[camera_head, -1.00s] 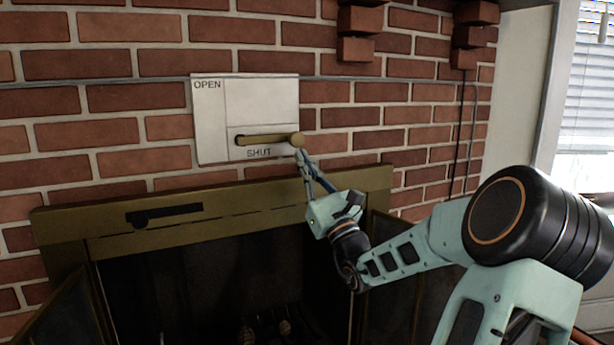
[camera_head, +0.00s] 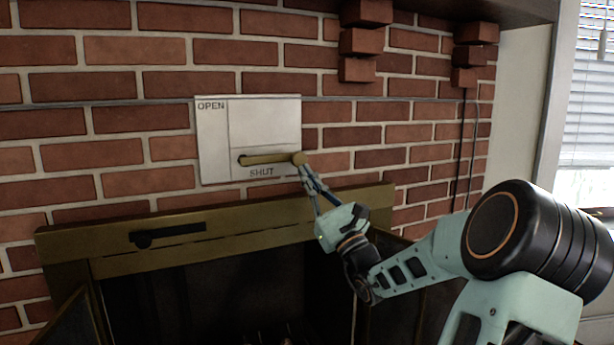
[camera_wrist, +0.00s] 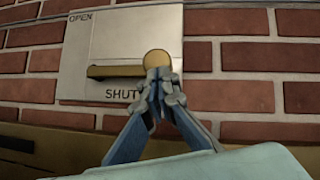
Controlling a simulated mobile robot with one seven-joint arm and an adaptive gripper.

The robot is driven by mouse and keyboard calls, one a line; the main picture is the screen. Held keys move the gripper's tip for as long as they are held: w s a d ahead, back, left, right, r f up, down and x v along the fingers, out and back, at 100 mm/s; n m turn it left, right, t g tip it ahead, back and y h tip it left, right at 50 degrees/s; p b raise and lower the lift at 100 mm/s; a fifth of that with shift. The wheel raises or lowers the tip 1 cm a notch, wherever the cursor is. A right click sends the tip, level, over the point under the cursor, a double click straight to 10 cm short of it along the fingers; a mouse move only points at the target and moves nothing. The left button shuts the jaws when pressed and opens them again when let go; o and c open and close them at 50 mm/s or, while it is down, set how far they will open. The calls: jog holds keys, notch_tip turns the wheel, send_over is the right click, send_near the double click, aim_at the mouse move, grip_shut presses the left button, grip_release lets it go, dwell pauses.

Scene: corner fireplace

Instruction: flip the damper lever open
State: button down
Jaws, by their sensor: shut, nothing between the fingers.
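The damper lever (camera_head: 268,160) is a brass bar with a round knob at its right end. It lies level along the bottom of a pale metal plate (camera_head: 264,122) on the brick wall, just above the word SHUT. OPEN is printed at the plate's top left. My gripper (camera_head: 303,168) is shut and empty, with its tips just below the knob. In the wrist view the closed tips (camera_wrist: 159,76) overlap the lower part of the knob (camera_wrist: 157,58). I cannot tell whether they touch it. The lever bar (camera_wrist: 115,72) extends left from the knob.
A brass fireplace surround (camera_head: 225,230) with a dark handle (camera_head: 168,234) runs below the plate. The dark firebox (camera_head: 230,295) is open beneath it. Bricks (camera_head: 358,42) jut from the wall at upper right. The wall left of the plate is clear.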

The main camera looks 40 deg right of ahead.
jog(key=shift+d+r+n+y+p, duration=0.2)
jog(key=shift+r+n+y+p, duration=1.15)
jog(key=shift+n, duration=0.25)
jog(key=w+a+r+n+g+y+p, duration=0.1)
jog(key=a+r+n+g+y+p, duration=0.1)
jog(key=n, duration=0.7)
jog(key=w+a+r+n+g+y+p, duration=0.1)
jog(key=a+r+n+g+y+p, duration=0.2)
jog(key=a+r+n+g, duration=0.4)
jog(key=shift+r+n+g+p, duration=0.5)
jog(key=shift+r+n+p, duration=0.5)
jog(key=shift+r, duration=1.1)
jog(key=shift+d, duration=0.1)
